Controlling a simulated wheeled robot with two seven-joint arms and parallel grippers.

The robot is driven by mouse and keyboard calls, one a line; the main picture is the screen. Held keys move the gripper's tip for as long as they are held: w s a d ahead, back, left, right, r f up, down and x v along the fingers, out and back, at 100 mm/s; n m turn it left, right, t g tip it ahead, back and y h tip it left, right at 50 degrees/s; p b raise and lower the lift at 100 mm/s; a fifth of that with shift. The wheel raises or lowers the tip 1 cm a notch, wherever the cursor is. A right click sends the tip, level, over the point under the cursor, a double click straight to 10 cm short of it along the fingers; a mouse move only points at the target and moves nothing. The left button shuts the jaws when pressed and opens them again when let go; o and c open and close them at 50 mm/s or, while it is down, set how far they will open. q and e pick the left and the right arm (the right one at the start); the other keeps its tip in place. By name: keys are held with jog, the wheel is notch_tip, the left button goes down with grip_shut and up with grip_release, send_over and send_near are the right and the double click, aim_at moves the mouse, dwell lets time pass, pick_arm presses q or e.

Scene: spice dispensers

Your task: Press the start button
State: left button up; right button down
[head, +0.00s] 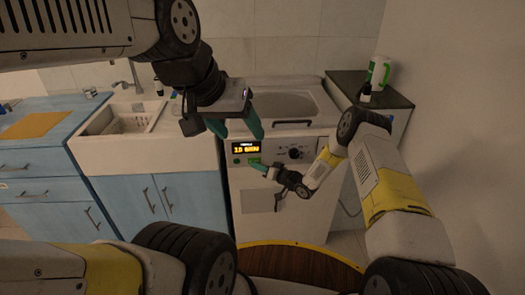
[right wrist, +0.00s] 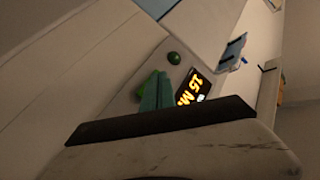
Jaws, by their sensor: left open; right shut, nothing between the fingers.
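A white top-loading washing machine (head: 290,218) stands in the middle of the head view. Its front panel has a lit orange display (head: 246,147) and a dark knob (head: 295,153). A round green button (right wrist: 174,58) shows clear of my fingers in the right wrist view. A second green patch (right wrist: 120,95) lies beside the fingers, partly hidden by them. I cannot read which is the start button. My right gripper (head: 262,168) is shut and empty, its teal fingertips (right wrist: 155,92) close to the panel below the display; contact cannot be told. My left gripper (head: 235,128) is open above and in front of the panel.
A white sink (head: 150,153) over blue cabinets (head: 180,195) is left of the machine. A dark counter (head: 350,84) with a white and green jug (head: 379,72) and a dark bottle (head: 365,92) is at the right. A round wooden table edge (head: 300,262) is in front.

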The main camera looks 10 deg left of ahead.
jog(key=shift+w+a, duration=0.1)
jog(key=shift+w, duration=0.3)
dwell(0.8)
jog(key=shift+s, duration=0.1)
jog(key=shift+s+d, duration=0.2)
jog(key=shift+s, duration=0.5)
jog(key=shift+s+d, duration=0.25)
jog(key=shift+s, duration=0.55)
jog(key=shift+s+d, duration=0.2)
jog(key=shift+s, duration=0.6)
jog(key=shift+s+d, duration=0.25)
jog(key=shift+s, duration=0.55)
